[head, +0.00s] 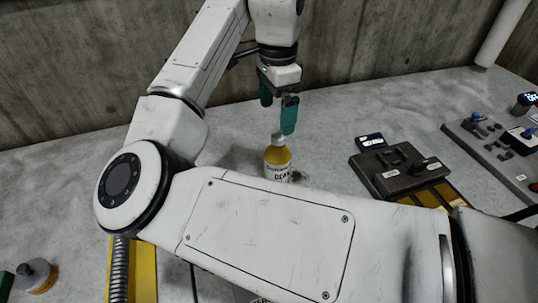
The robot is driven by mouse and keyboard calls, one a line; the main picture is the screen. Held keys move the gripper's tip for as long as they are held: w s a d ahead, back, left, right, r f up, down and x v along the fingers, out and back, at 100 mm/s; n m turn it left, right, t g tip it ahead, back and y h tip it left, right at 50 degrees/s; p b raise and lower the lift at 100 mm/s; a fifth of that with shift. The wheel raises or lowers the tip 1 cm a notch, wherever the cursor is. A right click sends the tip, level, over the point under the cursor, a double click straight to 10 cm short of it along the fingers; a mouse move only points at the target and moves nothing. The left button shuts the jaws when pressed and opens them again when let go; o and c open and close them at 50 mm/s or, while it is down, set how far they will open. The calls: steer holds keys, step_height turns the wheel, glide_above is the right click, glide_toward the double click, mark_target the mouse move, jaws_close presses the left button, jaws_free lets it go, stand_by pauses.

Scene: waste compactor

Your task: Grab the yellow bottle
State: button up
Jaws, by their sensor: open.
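The yellow bottle (277,158) stands upright on the grey work surface, near the middle of the head view. It has a grey cap and a white label with dark lettering. Its base is partly hidden behind my arm. My gripper (278,103) points down with two green fingers, open and empty. In the picture the fingers are above the bottle, the nearer finger just over the cap. How far apart they are in depth I cannot tell.
A dark control box (399,168) sits right of the bottle, with a grey control panel (497,148) farther right. A concrete wall (70,65) closes off the back.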

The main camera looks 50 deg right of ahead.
mark_target(278, 136)
step_height(278, 136, down, 4)
steer(key=shift+f, duration=0.2)
steer(key=shift+s+a+f, duration=0.1)
steer(key=shift+s+f, duration=0.15)
steer(key=shift+f, duration=1.1)
steer(key=shift+s+a+f, duration=0.1)
steer(key=shift+s+f, duration=0.1)
steer(key=shift+f, duration=1.15)
steer(key=c, duration=1.6)
steer(key=shift+c, duration=0.5)
steer(key=shift+r, duration=0.1)
